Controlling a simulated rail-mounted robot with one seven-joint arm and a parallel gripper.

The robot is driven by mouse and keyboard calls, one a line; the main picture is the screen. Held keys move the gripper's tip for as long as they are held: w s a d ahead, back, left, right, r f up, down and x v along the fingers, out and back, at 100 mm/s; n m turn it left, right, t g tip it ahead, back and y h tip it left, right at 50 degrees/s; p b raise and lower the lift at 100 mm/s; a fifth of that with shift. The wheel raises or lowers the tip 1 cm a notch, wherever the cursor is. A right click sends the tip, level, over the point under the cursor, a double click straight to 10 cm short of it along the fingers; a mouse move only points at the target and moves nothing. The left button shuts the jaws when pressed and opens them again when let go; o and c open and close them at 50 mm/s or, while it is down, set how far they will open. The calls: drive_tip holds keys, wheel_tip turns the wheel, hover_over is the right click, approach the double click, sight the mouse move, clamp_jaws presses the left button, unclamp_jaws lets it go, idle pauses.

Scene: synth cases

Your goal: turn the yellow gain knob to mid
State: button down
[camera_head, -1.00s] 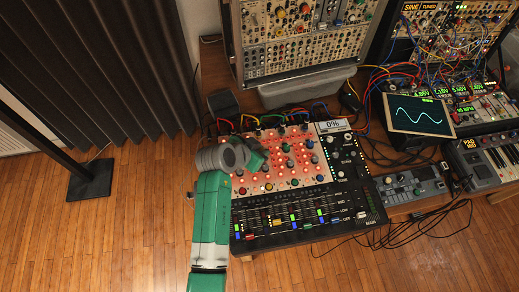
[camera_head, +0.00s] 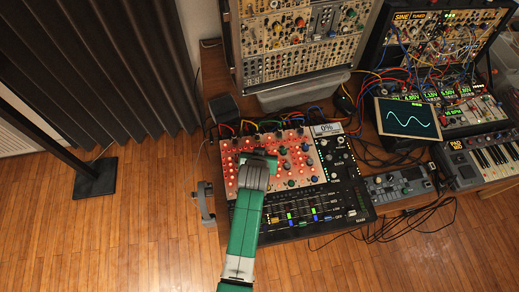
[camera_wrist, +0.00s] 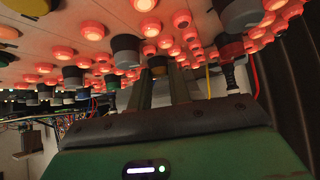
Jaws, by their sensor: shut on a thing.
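The mixer (camera_head: 352,190) has a pale panel with glowing red lights and rows of knobs above a black fader section. In the head view my green and grey arm reaches over the panel's left part and hides the knob and the fingertips. The knob's pointer cannot be made out. A small display (camera_head: 326,129) at the panel's top right reads 0%.
Patch cables line the panel's back edge. A grey bracket (camera_head: 206,204) is at the table's left edge. A sine-wave screen (camera_head: 407,117) stands to the right.

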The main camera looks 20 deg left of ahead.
drive_tip(key=shift+w+d+n+g+y+b, duration=0.1)
drive_tip(key=shift+n+g+y+b, duration=0.1)
drive_tip(key=shift+n+y, duration=0.35)
drive_tip(key=shift+w+d+n+g+y+b, duration=0.1)
drive_tip(key=shift+n+g+y+b, duration=0.2)
drive_tip(key=shift+n, duration=0.35)
drive_tip(key=shift+f+n+g+y+b, duration=0.1)
drive_tip(key=shift+n+g+y+b, duration=0.3)
drive_tip(key=shift+n+y+b, duration=0.5)
drive_tip(key=shift+n, duration=0.4)
drive_tip(key=shift+s, duration=0.1)
drive_tip(key=c, duration=1.3)
unclamp_jaws()
drive_tip(key=p+v, duration=0.2)
drive_tip(key=v, duration=0.6)
drive_tip(key=shift+p, duration=0.35)
